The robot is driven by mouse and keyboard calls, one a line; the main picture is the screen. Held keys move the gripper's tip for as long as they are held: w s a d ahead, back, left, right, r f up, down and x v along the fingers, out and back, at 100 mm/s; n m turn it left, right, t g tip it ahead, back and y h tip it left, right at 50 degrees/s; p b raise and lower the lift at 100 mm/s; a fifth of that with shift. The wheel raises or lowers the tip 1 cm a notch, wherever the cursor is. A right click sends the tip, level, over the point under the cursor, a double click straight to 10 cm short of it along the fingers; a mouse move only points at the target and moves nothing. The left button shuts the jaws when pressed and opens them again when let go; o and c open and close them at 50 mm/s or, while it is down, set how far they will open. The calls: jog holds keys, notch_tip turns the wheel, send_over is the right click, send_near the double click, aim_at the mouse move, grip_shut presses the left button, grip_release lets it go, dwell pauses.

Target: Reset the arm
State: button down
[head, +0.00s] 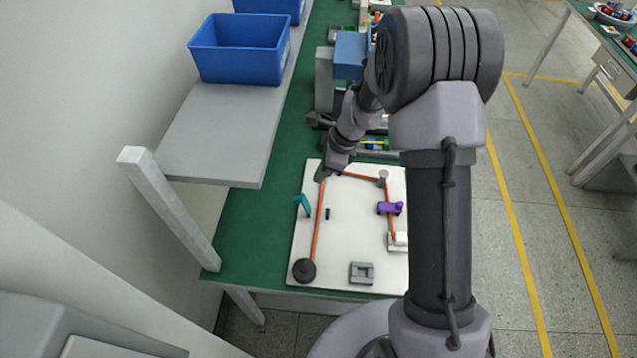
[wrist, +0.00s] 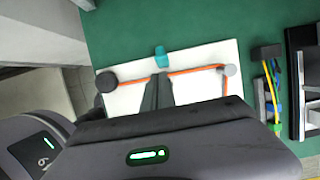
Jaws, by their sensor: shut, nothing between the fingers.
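My arm reaches over the green workbench from the right. My gripper (head: 324,172) is at the far left corner of a white board (head: 345,255). In the wrist view my gripper (wrist: 161,82) is shut and empty, its fingertips over the board near an orange cable (wrist: 192,71). In the head view the orange cable (head: 317,222) runs between a dark round knob (head: 304,270) and a grey post (head: 383,176), then down the right side. A teal clip (head: 303,204) and a purple clip (head: 389,208) are on the board. Whether the fingertips touch the cable cannot be told.
A grey shelf (head: 220,130) with a blue bin (head: 240,48) stands to the left above the green bench (head: 240,235). Tools and parts, including a yellow cable (wrist: 271,85), lie beyond the board.

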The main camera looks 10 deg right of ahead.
jog(key=s+a+r+n+t+b, duration=0.2)
jog(key=s+r+n+b, duration=0.6)
jog(key=r, duration=0.4)
jog(key=s+n+t+h+b, duration=0.1)
jog(key=s+n+b, duration=0.5)
jog(key=s, duration=1.2)
jog(key=n+t, duration=0.1)
jog(key=n, duration=0.2)
jog(key=shift+d+f+t+h, duration=0.2)
jog(key=shift+d+t+h, duration=0.1)
jog(key=shift+d+h, duration=0.1)
jog(key=shift+a, duration=0.1)
